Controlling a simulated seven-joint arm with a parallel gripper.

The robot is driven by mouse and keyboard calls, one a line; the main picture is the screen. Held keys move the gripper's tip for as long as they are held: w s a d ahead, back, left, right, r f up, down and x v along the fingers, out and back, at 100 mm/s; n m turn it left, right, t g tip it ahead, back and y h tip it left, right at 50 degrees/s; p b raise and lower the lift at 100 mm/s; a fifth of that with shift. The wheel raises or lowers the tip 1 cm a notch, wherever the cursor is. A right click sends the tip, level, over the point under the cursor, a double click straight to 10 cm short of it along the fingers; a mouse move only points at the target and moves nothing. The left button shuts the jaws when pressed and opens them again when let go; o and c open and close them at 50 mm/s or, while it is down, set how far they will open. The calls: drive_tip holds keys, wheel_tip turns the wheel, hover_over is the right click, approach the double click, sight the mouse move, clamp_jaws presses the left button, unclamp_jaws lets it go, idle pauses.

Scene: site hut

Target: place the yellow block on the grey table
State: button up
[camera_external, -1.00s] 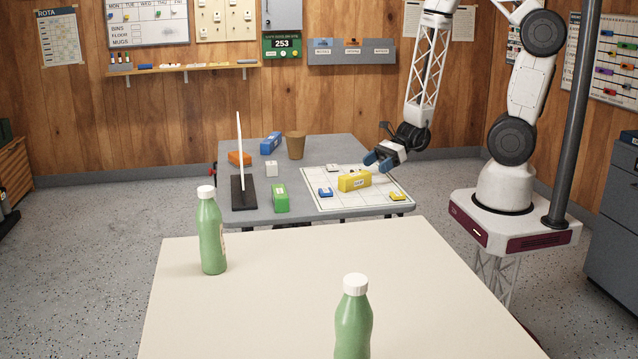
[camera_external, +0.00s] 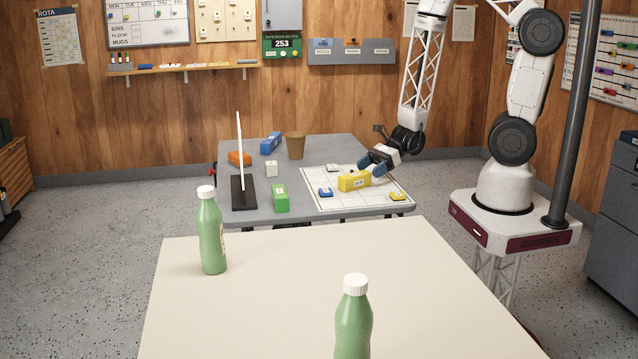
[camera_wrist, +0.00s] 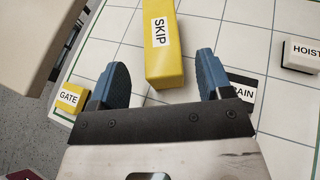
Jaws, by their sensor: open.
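The yellow block (camera_external: 354,181), labelled SKIP, lies on the white gridded sheet (camera_external: 332,204) on the grey table (camera_external: 244,212). My gripper (camera_external: 376,170) is just right of the block and low over the sheet. In the wrist view, the yellow block (camera_wrist: 161,50) lies ahead, its near end reaching between the lines of my blue fingertips (camera_wrist: 160,70). The fingers are open, one to each side, with a gap between each finger and the block. The block appears free of the gripper.
On the sheet are a small yellow piece (camera_external: 397,196), a blue piece (camera_external: 325,192) and a white piece (camera_external: 333,168).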

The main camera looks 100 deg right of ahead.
sight(359, 173)
drive_tip(key=shift+x, duration=2.35)
drive_tip(key=shift+w+d+r, duration=0.1)
drive_tip(key=shift+r, duration=0.05)
drive_tip(key=shift+c, duration=0.3)
drive_tip(key=c, duration=1.1)
drive_tip(key=shift+r, duration=0.15)
drive_tip(key=shift+r, duration=4.85)
